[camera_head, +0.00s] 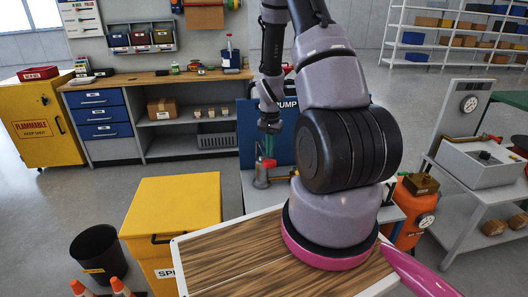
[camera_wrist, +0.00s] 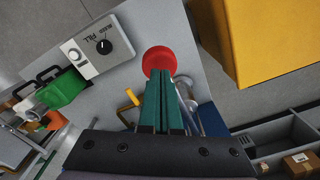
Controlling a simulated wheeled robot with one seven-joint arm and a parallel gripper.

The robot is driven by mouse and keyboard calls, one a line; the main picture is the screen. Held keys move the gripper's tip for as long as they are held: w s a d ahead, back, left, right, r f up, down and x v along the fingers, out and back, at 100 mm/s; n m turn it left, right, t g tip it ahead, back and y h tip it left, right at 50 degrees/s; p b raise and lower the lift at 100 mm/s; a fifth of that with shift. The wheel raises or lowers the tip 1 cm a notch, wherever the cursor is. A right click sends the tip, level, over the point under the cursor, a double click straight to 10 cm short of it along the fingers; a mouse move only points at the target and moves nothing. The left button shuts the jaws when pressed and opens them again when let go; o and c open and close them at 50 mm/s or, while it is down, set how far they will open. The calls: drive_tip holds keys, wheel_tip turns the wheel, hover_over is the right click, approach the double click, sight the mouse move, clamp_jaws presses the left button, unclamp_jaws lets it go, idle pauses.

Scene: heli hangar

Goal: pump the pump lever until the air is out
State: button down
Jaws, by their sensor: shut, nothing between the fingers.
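A small hand pump (camera_head: 261,180) stands on a grey bench in front of a blue panel marked PUMP (camera_head: 288,104). A red knob (camera_head: 268,163), apparently the end of the pump lever, shows at its top. In the wrist view the red knob (camera_wrist: 159,61) is a round disc just beyond my fingertips, with a metal cylinder (camera_wrist: 186,88) beside it. My gripper (camera_head: 268,150) points down above the knob. In the wrist view its green fingers (camera_wrist: 160,78) are together with nothing between them. Whether the fingertips touch the knob I cannot tell. The lever's shaft is mostly hidden.
A yellow handle (camera_wrist: 129,98) and a grey box with a black dial (camera_wrist: 104,46) are near my fingers. A yellow bin (camera_head: 170,213) stands left of the bench. An orange tank (camera_head: 408,215) stands at the right. A workbench (camera_head: 150,78) runs behind.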

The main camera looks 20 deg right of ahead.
drive_tip(key=shift+f, duration=6.3)
wheel_tip(320, 180, up, 13)
drive_tip(key=shift+f, duration=0.15)
